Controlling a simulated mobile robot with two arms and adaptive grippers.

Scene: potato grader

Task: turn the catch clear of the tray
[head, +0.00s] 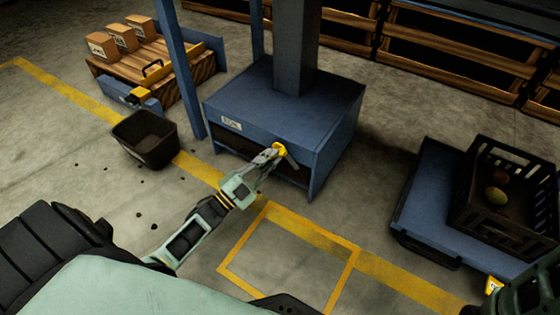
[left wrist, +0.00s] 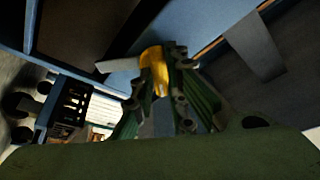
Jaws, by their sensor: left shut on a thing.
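The catch is a yellow hub (head: 279,148) with a pale grey bar, on the front of the blue machine (head: 235,102) near the right end of its dark opening. The bar slants down to the right across the front. My left gripper (head: 272,154) is shut on the yellow hub. In the left wrist view the hub (left wrist: 154,66) sits between my left fingers (left wrist: 158,88), and the grey bar (left wrist: 117,65) points left. The tray is not clearly visible in the dark opening. My right gripper's fingers are not seen.
A dark bin (head: 145,137) stands on the floor left of the machine. A wooden platform (head: 160,70) with boxes is behind it. On the right, a black crate (head: 487,222) holding potatoes stands on a blue platform (head: 425,205). The yellow-outlined floor area (head: 290,262) is clear.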

